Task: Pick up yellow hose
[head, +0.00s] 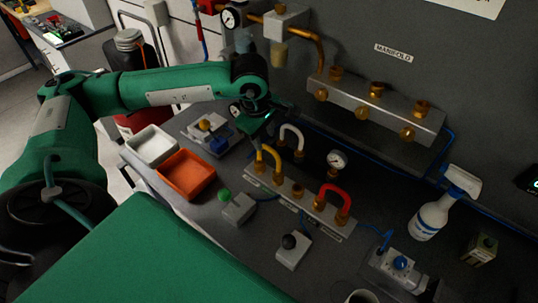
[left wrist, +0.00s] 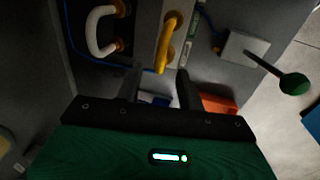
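The yellow hose (head: 266,156) is a short curved piece standing on brass fittings at the left end of a silver block on the bench. It also shows in the left wrist view (left wrist: 168,40), just beyond my fingers. The hose is not touched as far as I can see. My right gripper is not in view.
A white curved hose (head: 291,136) stands behind the yellow one, and a red hose (head: 335,196) to the right. An orange tray (head: 186,175), a white tray (head: 152,146) and a green-knobbed box (head: 238,208) are nearby.

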